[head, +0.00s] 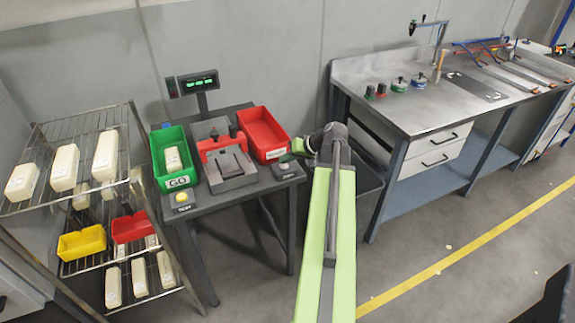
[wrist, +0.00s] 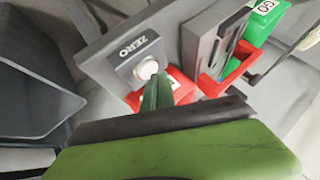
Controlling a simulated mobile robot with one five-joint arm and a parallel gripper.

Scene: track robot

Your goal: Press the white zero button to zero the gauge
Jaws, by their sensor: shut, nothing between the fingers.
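The white zero button (wrist: 147,68) sits on a dark box below an upside-down ZERO label (wrist: 138,47) in the wrist view. My gripper (wrist: 158,80) is shut and empty, its green fingertips beside the button's lower right edge in the picture. I cannot tell whether they touch it. In the head view the button's box (head: 288,174) is at the right front corner of the dark gauge table, and my gripper (head: 299,146) is just above and right of it. The gauge display (head: 198,83) stands on a post behind, with green digits too small to read.
A red bin (head: 264,128), a grey and red gauge fixture (head: 228,165), a green GO bin (head: 178,181) and a yellow button (head: 181,197) share the table. A dark bin (head: 366,190) stands right of it. A wire rack (head: 45,200) stands left, a steel bench (head: 425,119) right.

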